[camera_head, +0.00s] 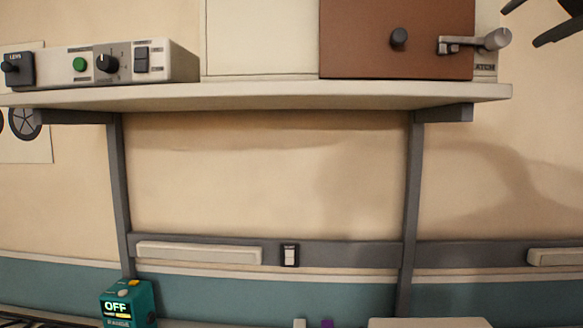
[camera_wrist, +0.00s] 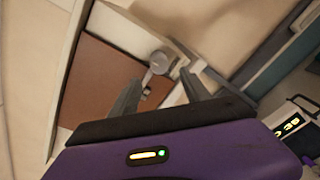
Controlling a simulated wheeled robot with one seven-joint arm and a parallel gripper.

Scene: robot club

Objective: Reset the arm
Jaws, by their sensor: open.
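My gripper (camera_wrist: 160,78) shows in the wrist view with its two grey fingers spread apart and nothing between them. In the head view only its dark fingers (camera_head: 548,22) show, at the top right corner; the rest of my arm is out of frame. The fingers are to the right of and above the latch handle (camera_head: 494,40) of a brown door (camera_head: 360,45), with a visible gap in that view. In the wrist view the latch handle (camera_wrist: 161,62) appears beyond and between the fingers, and the brown door (camera_wrist: 97,85) lies to the left.
A white shelf (camera_head: 260,97) on grey brackets carries a control box (camera_head: 175,62) with a green button, knob and switch. Below are a rail with a small switch (camera_head: 290,255) and a teal device reading OFF (camera_head: 128,303).

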